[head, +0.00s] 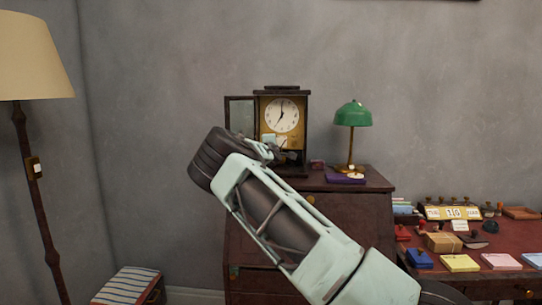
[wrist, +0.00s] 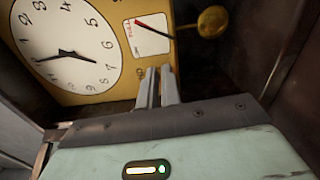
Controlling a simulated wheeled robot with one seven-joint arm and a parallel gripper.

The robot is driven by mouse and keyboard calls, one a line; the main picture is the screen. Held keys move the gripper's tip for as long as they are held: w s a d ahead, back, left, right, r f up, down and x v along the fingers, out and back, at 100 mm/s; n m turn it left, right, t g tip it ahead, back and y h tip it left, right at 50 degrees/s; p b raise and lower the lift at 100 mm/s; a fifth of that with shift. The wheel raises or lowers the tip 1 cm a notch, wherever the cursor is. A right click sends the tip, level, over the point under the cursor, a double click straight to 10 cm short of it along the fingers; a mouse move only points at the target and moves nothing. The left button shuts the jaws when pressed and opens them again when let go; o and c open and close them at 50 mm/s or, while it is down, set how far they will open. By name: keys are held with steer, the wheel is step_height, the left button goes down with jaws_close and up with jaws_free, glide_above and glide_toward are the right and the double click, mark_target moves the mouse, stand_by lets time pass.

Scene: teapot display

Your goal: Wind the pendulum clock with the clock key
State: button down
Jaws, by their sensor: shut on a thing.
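The pendulum clock (head: 282,115) stands on a dark wooden cabinet, its glass door (head: 240,113) swung open to the left. In the wrist view its white dial (wrist: 65,45) shows at the left, tilted. A small white gauge (wrist: 150,38) with a red and black pointer and a brass pendulum bob (wrist: 212,21) show beside it. My gripper (head: 284,155) is at the lower front of the clock. In the wrist view its fingers (wrist: 157,82) are close together near the lower edge of the brass plate. The clock key between them is hidden; contact with the clock cannot be told.
A green desk lamp (head: 353,115) stands on the cabinet (head: 330,215) right of the clock, near a purple pad (head: 345,179). A floor lamp (head: 30,60) is at the left. A red-topped desk with stamps and paper pads is at the right.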

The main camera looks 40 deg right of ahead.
steer(key=shift+f+m+b, duration=0.25)
steer(key=shift+m+b, duration=1.05)
steer(key=shift+m, duration=0.25)
steer(key=shift+f+m+b, duration=0.2)
steer(key=shift+m+b, duration=1.1)
steer(key=shift+m, duration=0.55)
steer(key=c, duration=1.6)
jaws_free()
